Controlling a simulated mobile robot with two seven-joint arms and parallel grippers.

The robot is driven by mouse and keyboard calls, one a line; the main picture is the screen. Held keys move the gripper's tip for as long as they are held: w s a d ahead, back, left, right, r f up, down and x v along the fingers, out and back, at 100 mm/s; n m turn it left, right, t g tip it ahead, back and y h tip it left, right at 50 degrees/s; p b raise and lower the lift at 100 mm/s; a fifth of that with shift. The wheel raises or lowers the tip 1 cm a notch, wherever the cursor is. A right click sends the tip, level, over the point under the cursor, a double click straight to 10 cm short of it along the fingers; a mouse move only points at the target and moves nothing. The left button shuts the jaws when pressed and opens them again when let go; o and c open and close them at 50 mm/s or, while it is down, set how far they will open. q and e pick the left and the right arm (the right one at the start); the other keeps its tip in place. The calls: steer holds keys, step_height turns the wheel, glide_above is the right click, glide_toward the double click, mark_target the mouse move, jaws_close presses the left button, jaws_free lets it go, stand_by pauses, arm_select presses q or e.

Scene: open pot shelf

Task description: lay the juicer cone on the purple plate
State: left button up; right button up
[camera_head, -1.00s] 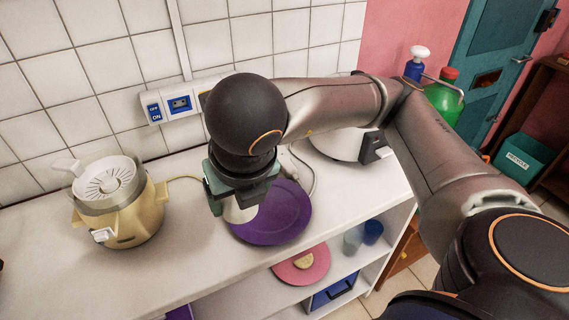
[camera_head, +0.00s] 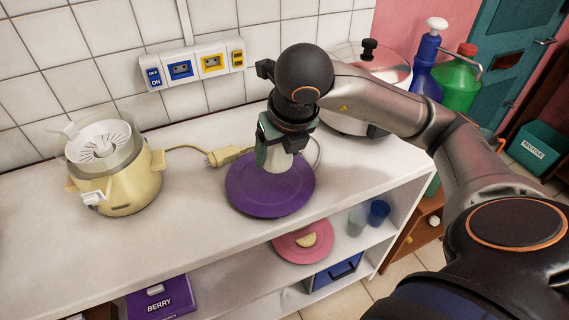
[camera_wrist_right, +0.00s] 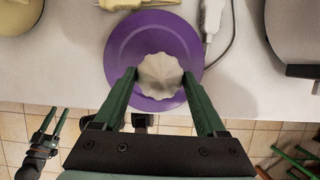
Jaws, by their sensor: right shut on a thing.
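The pale, ridged juicer cone (camera_head: 277,161) is between the fingers of my right gripper (camera_head: 280,148), which is shut on it. The purple plate (camera_head: 247,199) lies on the white counter.
A yellow juicer (camera_head: 125,190) stands left on the counter (camera_head: 190,225). A plug and cord (camera_head: 226,156) lie behind the plate. A lidded pot (camera_head: 345,118) stands at the back right, beside blue (camera_head: 427,62) and green (camera_head: 459,85) bottles. A pink plate (camera_head: 290,249) and cups are on the shelf below.

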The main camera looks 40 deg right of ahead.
mark_target(285, 177)
steer(key=shift+w+d+f, duration=0.25)
steer(key=shift+d+f, duration=0.35)
steer(key=shift+f, duration=0.15)
steer(key=shift+w+d+f, duration=0.25)
steer(key=shift+d+f, duration=0.1)
steer(key=shift+f, duration=0.1)
steer(key=f, duration=0.3)
steer(key=shift+w+d+f, duration=0.15)
steer(key=shift+d+f, duration=0.15)
steer(key=shift+f, duration=0.1)
